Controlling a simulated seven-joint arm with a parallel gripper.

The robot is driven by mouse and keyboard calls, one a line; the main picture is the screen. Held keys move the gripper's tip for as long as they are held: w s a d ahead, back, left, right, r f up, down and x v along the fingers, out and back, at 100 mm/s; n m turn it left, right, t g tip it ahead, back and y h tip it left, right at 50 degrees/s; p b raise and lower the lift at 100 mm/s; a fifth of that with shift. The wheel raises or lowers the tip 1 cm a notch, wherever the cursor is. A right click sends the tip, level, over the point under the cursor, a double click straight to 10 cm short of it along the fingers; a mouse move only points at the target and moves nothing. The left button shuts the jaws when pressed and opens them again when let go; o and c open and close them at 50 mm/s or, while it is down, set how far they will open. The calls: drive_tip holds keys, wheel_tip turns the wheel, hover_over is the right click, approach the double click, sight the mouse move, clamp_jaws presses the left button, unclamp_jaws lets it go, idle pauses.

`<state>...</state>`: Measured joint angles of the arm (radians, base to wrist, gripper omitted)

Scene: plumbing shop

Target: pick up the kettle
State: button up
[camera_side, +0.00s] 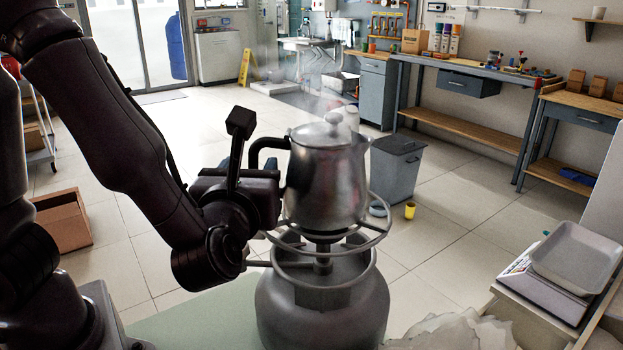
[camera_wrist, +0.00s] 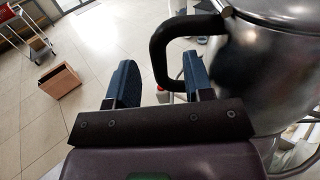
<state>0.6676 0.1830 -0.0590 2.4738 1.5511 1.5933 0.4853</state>
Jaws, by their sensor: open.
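The kettle (camera_side: 325,187) is shiny metal with a lid and knob, upright on a burner ring atop a grey gas cylinder (camera_side: 322,310). Its black handle (camera_side: 256,152) points left, towards my arm. In the wrist view the kettle (camera_wrist: 275,75) fills the right side, its handle (camera_wrist: 158,50) just ahead of my fingers. My gripper (camera_wrist: 160,75) is open, with blue fingers apart. The handle appears between them in that picture, the right finger near its lower end; I cannot tell whether they touch.
Faint steam rises around the kettle. A scale with a tray (camera_side: 575,258) is at the right. A cardboard box (camera_side: 62,220) lies left on open tiled floor.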

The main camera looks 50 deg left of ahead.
drive_tip(key=shift+x, duration=0.95)
drive_tip(key=shift+c, duration=0.2)
clamp_jaws()
drive_tip(key=shift+r, duration=0.1)
drive_tip(key=shift+r, duration=0.1)
